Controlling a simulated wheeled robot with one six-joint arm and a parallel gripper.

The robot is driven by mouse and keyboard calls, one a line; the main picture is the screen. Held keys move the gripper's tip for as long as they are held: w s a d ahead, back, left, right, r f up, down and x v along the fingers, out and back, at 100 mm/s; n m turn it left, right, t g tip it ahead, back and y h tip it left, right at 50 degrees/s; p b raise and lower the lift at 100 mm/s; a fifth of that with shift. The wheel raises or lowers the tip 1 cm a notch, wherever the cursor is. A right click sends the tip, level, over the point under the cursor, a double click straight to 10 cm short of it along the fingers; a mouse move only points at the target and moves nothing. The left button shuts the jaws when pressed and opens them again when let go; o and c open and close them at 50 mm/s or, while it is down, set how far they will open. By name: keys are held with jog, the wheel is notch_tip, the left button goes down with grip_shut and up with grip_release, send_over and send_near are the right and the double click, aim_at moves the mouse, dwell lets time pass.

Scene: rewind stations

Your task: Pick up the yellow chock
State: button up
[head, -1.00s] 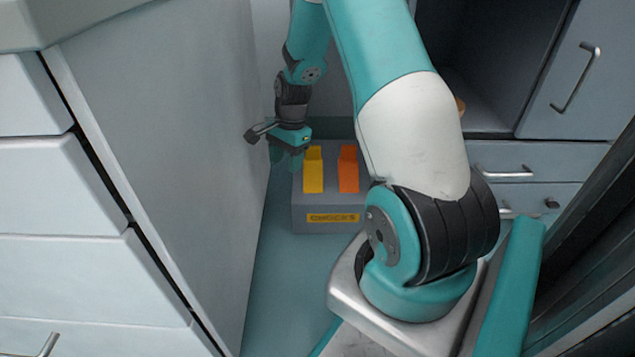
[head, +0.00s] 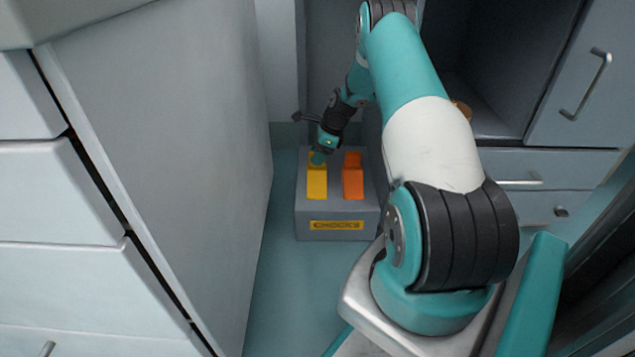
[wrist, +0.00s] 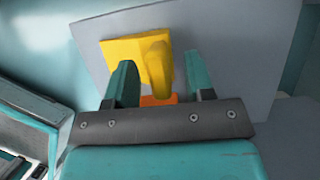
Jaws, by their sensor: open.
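The yellow chock (head: 317,184) sits on the left of the top of a grey box (head: 337,225) labelled CHOCKS. My gripper (head: 318,158) is at the chock's far end in the head view, over its raised part. In the wrist view my open gripper (wrist: 162,84) has one finger on each side of the raised part of the yellow chock (wrist: 150,58). The left finger overlaps the chock's edge in that picture; I cannot tell if it touches. A gap shows between the raised part and the right finger. The orange chock (head: 353,180) is beside it, mostly hidden in the wrist view.
A tall grey cabinet side (head: 165,130) stands close on the left of the box. Drawers with handles (head: 520,182) and an open compartment (head: 480,85) are at the right and back. The floor (head: 285,290) in front of the box is clear.

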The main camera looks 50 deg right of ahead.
jog(key=shift+w+a+f, duration=0.15)
jog(key=shift+f, duration=0.45)
jog(key=shift+r, duration=0.15)
grip_shut()
jog(key=shift+r, duration=0.1)
